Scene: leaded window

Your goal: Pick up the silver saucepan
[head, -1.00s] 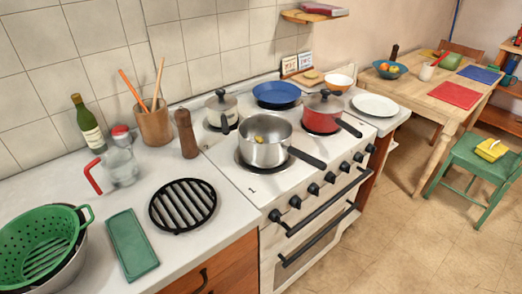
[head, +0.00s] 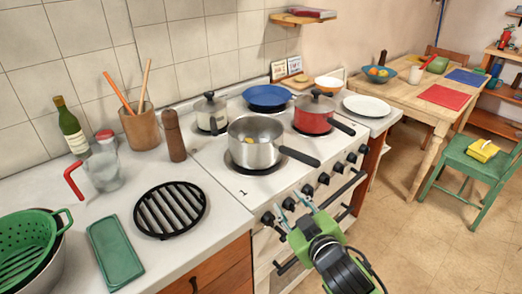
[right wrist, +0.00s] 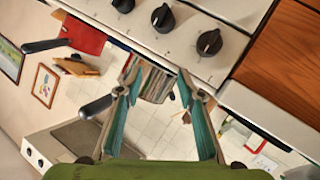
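The silver saucepan (head: 250,154) stands upright on the front left burner of the white stove. Its black handle (head: 300,157) points to the right, toward the front edge. Something small and yellow (head: 272,143) shows inside it. My right gripper (head: 294,198) is in front of the stove by the knobs, below and to the right of the pan, apart from it. Its fingers are spread and empty; they also show spread in the right wrist view (right wrist: 160,82). I cannot make out the saucepan in the right wrist view. My left gripper is not in view.
A red pot (head: 313,117), a blue pan (head: 267,96) and a lidded grey pot (head: 212,112) occupy other burners. A pepper mill (head: 174,136) and a black grate (head: 170,209) are on the left counter. The oven handle (head: 345,188) sticks out in front.

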